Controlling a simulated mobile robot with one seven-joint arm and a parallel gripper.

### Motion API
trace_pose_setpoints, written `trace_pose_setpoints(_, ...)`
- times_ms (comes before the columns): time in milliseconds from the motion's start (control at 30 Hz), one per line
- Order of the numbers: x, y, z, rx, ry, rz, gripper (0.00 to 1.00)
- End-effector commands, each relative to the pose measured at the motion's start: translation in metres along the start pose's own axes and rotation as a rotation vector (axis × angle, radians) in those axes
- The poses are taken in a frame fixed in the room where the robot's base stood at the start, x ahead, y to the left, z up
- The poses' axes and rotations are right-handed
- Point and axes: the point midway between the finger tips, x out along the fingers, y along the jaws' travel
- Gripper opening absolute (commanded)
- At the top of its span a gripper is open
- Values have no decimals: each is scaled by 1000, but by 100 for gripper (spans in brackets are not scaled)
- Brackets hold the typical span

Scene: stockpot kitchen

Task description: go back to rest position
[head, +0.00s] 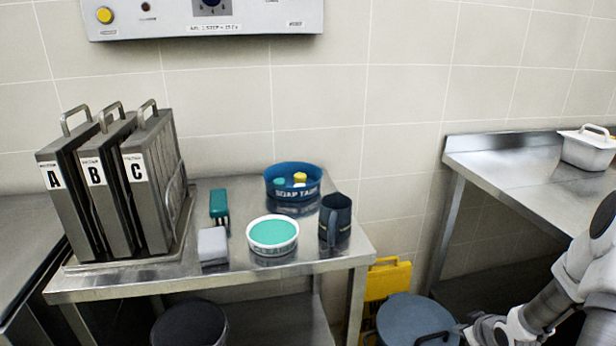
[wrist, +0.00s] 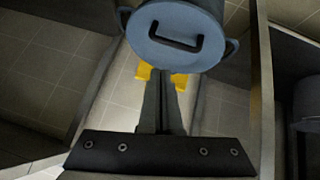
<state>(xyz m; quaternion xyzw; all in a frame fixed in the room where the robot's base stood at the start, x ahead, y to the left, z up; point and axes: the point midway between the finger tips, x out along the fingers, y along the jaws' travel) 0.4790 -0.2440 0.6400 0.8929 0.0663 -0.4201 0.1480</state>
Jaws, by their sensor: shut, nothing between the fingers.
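My gripper shows in the wrist view (wrist: 163,78), with its two dark fingers together and nothing between them. The fingers point toward a blue-grey lidded stockpot (wrist: 178,32) with a black lid handle. I cannot tell the exact gap, but the gripper does not hold the pot. In the head view my arm comes in from the lower right, beside the same pot (head: 405,318). The fingers are hard to make out there.
A steel table (head: 330,262) holds binders-like slabs A, B and C (head: 150,190), a blue soap tub (head: 293,188), a green-filled bowl (head: 272,235), a dark mug (head: 336,220) and sponges. A yellow object (head: 388,280) stands behind the pot. A steel counter (head: 500,165) carries a white container (head: 588,150).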

Motion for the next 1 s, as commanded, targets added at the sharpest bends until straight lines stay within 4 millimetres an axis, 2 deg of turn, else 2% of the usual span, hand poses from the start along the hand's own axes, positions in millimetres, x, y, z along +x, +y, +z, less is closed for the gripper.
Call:
trace_pose_setpoints(33,-14,1,-19,-23,-24,19,0)
trace_pose_setpoints(267,-77,-9,-77,-56,-135,92,0)
trace_pose_setpoints(500,-153,-42,-125,-44,-204,142,0)
trace_pose_setpoints(733,-229,-91,-152,0,-238,143,0)
trace_pose_setpoints(1000,-316,-149,-149,133,-254,87,0)
